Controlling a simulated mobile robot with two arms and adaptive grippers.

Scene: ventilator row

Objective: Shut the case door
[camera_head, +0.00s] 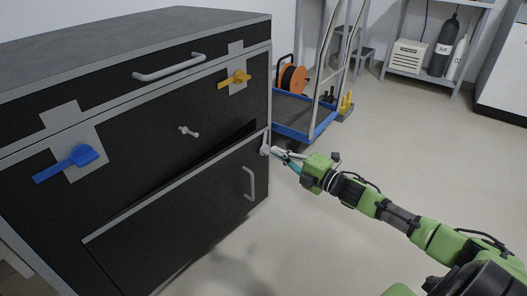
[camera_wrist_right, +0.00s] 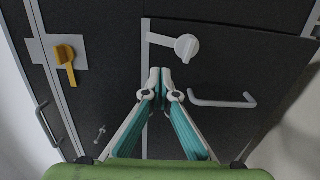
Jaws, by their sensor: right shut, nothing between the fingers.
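The case is a black cabinet (camera_head: 120,85) with a grey top and grey trim, on the left in the head view. Its lower door (camera_head: 185,215) has a grey handle (camera_head: 248,182) and a pale knob (camera_head: 265,149) at its upper right corner. A dark gap shows above the door's top edge, so it stands slightly ajar. In the wrist view the door handle (camera_wrist_right: 222,101) and the knob (camera_wrist_right: 187,47) are right of the fingers. My right gripper (camera_head: 277,152) is shut and empty, close to the knob; contact is unclear. The wrist view shows its tips together (camera_wrist_right: 160,73).
A blue lever (camera_head: 70,163) and a yellow lever (camera_head: 235,79) sit on the upper front. A small peg (camera_head: 188,131) and a drawer handle (camera_head: 170,67) stick out. A blue trolley (camera_head: 300,117) stands behind. The floor at right is clear.

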